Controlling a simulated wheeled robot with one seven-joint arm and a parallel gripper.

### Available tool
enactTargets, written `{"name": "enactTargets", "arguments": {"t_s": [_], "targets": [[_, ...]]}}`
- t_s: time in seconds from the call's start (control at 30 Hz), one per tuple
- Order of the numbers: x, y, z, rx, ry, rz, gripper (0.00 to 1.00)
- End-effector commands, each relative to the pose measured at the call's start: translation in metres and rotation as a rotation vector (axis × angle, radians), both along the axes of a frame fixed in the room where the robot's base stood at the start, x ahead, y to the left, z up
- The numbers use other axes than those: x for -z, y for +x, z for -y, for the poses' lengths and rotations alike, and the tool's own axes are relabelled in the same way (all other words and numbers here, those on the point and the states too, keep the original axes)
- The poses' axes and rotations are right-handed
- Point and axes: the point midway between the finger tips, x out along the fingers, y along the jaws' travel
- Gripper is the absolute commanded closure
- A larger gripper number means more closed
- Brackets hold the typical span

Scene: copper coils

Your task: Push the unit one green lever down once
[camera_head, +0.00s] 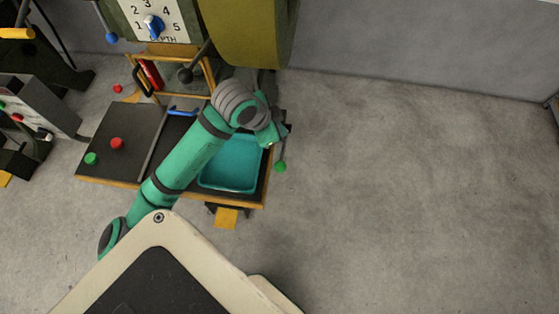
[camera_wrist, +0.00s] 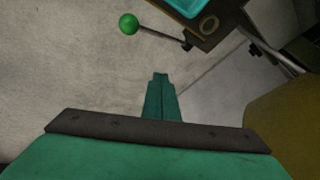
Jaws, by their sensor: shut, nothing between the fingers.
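The green lever (camera_head: 280,167) is a thin rod with a green ball at its end, on the right side of the orange-edged workbench. In the wrist view its green ball (camera_wrist: 128,23) is at the top, left of centre, and its rod runs right to a dark mount. My gripper (camera_wrist: 160,75) is shut and empty, its fingers together in the middle of the wrist view. The ball is apart from the fingertips, above and to the left of them in that picture. In the head view my arm's end is just above the ball and hides part of the bench edge.
A teal tray (camera_head: 230,187) sits in the bench top. Red (camera_head: 117,143) and green (camera_head: 91,158) buttons are at its left. A machine with a numbered depth dial (camera_head: 153,26) and a large yellow-green drum (camera_head: 247,35) stands behind. The floor at right is clear.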

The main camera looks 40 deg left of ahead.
Motion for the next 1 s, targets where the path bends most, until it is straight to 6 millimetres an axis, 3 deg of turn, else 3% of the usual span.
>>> {"name": "enactTargets", "arguments": {"t_s": [0.27, 0.8, 1.0], "targets": [[0.007, -0.002, 0.002, 0.001, -0.002, 0.001, 1.0], [0.066, -0.021, 0.013, -0.001, -0.002, -0.001, 1.0], [0.079, -0.025, 0.015, 0.0, 0.001, -0.001, 1.0]]}}
